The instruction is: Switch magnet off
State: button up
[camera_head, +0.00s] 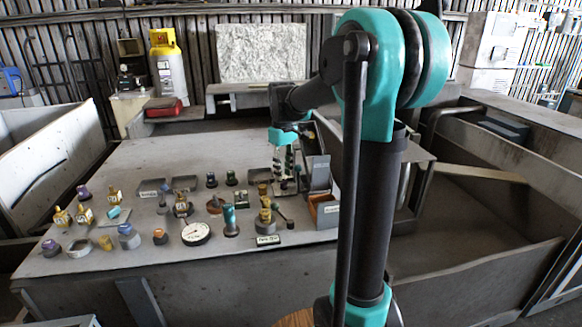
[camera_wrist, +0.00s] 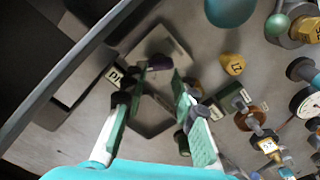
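My gripper (camera_head: 285,172) is low over the right part of the workbench, near the grey bins. In the wrist view its two green-padded fingers (camera_wrist: 159,76) stand apart, with nothing clearly held between them. A dark purple knob-like part (camera_wrist: 160,62) shows beyond the gap between the fingertips, by a grey square frame (camera_wrist: 176,42). I cannot tell whether the fingers touch it. No part is clearly recognizable as the magnet, and its switch position cannot be read. The fingers hide some of the small parts around them.
The workbench (camera_head: 130,180) holds several small knobs and fittings, a white-faced gauge (camera_head: 196,233) and a teal-topped part (camera_head: 230,219). An orange-fronted bin (camera_head: 325,210) stands close to the right of my gripper. A stone slab (camera_head: 260,52) and a yellow-topped cylinder (camera_head: 168,68) are behind.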

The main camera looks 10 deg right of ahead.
aim_at(284, 181)
notch_tip(284, 181, down, 2)
jog(key=shift+s+f, duration=0.1)
jog(key=shift+f, duration=0.15)
jog(key=shift+m, duration=0.8)
jog(key=m, duration=0.4)
jog(key=shift+m, duration=0.4)
jog(key=m, duration=0.7)
jog(key=shift+f+m, duration=0.1)
jog(key=shift+m, duration=0.3)
jog(key=shift+f, duration=0.65)
